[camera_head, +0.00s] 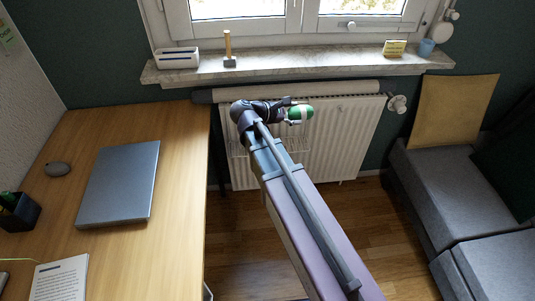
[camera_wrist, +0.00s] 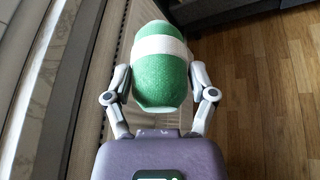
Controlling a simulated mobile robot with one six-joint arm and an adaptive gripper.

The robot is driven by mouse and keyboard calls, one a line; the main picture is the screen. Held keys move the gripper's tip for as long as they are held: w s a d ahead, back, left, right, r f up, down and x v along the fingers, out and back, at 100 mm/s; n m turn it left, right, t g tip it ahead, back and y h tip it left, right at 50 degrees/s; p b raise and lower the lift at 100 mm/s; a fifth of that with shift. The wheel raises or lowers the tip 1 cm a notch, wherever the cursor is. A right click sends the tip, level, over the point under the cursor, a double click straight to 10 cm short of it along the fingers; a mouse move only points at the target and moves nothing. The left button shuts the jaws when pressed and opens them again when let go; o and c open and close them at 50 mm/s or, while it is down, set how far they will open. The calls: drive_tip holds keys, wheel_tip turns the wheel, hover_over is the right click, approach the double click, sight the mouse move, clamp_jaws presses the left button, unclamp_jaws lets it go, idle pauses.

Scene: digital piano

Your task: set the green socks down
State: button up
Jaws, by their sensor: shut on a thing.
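The green socks (camera_wrist: 160,84) are a rolled green bundle with a white band around it. In the wrist view my gripper (camera_wrist: 160,82) is shut on them, one finger on each side. In the head view the green socks (camera_head: 301,113) show at the end of my outstretched arm, in front of the radiator and below the window sill. My gripper (camera_head: 290,112) is partly hidden there by its own wrist. The socks are held in the air, clear of the desk.
The white radiator (camera_head: 335,150) is behind my gripper. A grey sofa (camera_head: 450,190) stands right.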

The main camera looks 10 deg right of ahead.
wheel_tip(320, 180, down, 26)
drive_tip(key=s+d+m+g+b, duration=0.1)
drive_tip(key=b, duration=2.3)
drive_tip(key=shift+s+d+r+g, duration=0.25)
drive_tip(key=shift+s+d+g, duration=0.05)
drive_tip(key=shift+s, duration=0.05)
drive_tip(key=shift+w, duration=0.15)
drive_tip(key=b, duration=0.2)
hover_over(286, 146)
drive_tip(key=s, duration=0.4)
drive_tip(key=shift+w+a+f, duration=0.25)
drive_tip(key=shift+a+f, duration=0.15)
drive_tip(key=shift+f, duration=0.3)
drive_tip(key=shift+f, duration=0.1)
drive_tip(key=shift+f+b, duration=1.6)
drive_tip(key=shift+f, duration=0.1)
drive_tip(key=shift+f, duration=0.15)
drive_tip(key=o, duration=1)
